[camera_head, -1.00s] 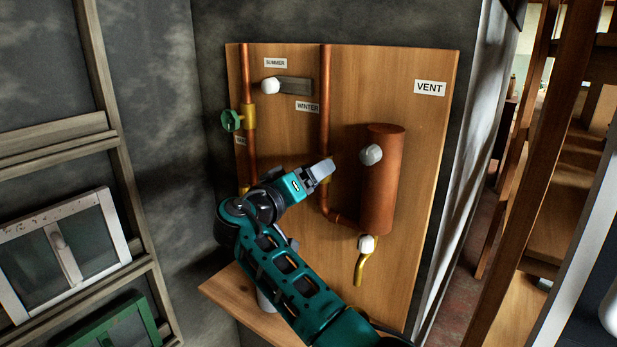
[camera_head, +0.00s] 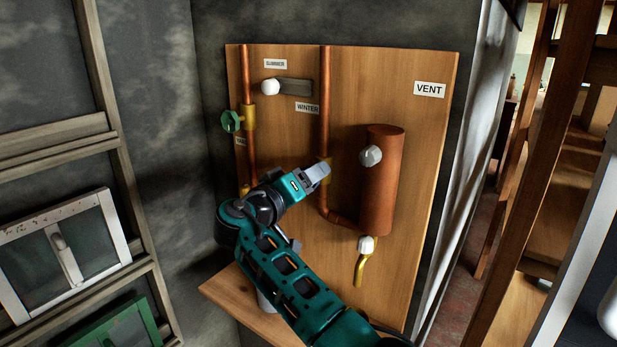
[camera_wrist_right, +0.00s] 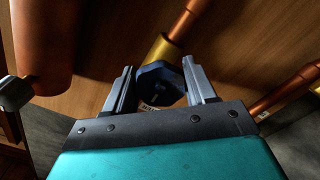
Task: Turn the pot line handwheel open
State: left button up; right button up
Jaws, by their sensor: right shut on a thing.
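A dark blue handwheel (camera_wrist_right: 158,82) sits on a brass valve body (camera_wrist_right: 162,48) on a copper pipe in the right wrist view. My right gripper (camera_wrist_right: 160,85) is shut on this wheel, with one finger on each side of it. A small label behind the wheel is mostly hidden. In the head view my right gripper (camera_head: 322,171) is at the middle copper pipe (camera_head: 325,110), just left of the copper cylinder, and covers the wheel. A green handwheel (camera_head: 231,121) stands apart on a brass valve of the left pipe. My left gripper is not in view.
The wooden board (camera_head: 425,150) has SUMMER, WINTER and VENT labels and a lever with a white knob (camera_head: 270,87). A wooden ledge (camera_head: 222,290) juts out below.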

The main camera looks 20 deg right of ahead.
jog(key=n+p, duration=0.2)
jog(key=n, duration=0.1)
jog(key=shift+r+n, duration=0.15)
jog(key=shift+n, duration=0.25)
jog(key=n+p, duration=0.2)
jog(key=n, duration=0.1)
jog(key=shift+n+p, duration=0.35)
jog(key=shift+n, duration=0.05)
jog(key=n, duration=0.2)
jog(key=shift+n+p, duration=0.3)
jog(key=shift+p, duration=0.05)
jog(key=n, duration=0.3)
jog(key=shift+n, duration=0.3)
jog(key=n, duration=2.1)
jog(key=shift+n, duration=0.3)
